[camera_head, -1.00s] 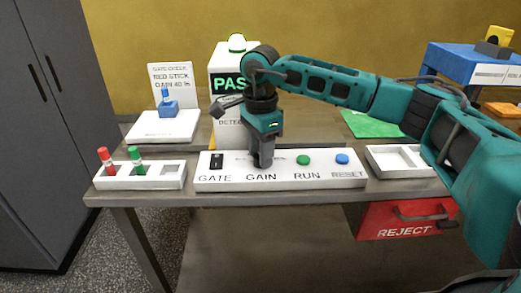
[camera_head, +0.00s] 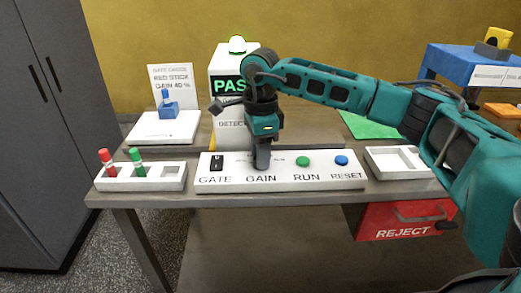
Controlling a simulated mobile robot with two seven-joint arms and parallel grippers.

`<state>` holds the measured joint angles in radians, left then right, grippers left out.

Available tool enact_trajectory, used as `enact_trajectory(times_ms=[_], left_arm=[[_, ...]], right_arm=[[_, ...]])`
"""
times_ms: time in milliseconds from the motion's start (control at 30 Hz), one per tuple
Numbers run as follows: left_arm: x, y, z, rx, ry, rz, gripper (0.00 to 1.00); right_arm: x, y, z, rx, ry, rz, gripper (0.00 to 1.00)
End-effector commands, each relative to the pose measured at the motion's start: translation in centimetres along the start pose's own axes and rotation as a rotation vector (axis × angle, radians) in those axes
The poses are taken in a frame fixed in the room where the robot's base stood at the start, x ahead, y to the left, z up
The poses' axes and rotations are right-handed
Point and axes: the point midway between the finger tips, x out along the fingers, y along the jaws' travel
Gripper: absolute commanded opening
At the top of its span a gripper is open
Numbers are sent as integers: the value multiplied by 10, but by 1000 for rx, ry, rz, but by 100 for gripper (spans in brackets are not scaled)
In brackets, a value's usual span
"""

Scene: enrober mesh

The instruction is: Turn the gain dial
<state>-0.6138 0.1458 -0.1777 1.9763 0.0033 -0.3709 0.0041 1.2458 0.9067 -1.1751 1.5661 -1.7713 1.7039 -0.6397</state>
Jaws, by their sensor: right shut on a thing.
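The white control panel (camera_head: 231,181) lies near the table's front edge, with GATE, GAIN, RUN and RESET labels. My right gripper (camera_head: 262,166) points down at the GAIN position and is shut on the gain dial, which the fingers hide. A black GATE switch (camera_head: 216,163) is to its left. The green RUN button (camera_head: 303,161) and the blue RESET button (camera_head: 341,160) are to its right. A sign (camera_head: 171,82) at the back left reads gate check, red stick, gain 40 %. My left gripper is not in view.
A white rack (camera_head: 117,184) holds a red and a green stick. A blue stick stands in a blue block (camera_head: 169,109) on a white plate. The detector box (camera_head: 223,66) showing PASS stands behind my gripper. An empty white tray (camera_head: 396,162) is right of the panel. A red REJECT drawer (camera_head: 385,224) hangs below.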

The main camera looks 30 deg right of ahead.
Motion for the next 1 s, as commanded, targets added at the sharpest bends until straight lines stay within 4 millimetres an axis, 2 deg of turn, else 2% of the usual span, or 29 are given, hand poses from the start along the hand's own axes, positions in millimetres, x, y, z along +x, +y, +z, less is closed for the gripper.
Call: enact_trajectory(times_ms=[500, 1000], left_arm=[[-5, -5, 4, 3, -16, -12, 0], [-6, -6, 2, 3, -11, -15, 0]], right_arm=[[-1, 0, 1, 357, -2, -1, 4], [-1, 0, 0, 445, -2, -1, 4]])
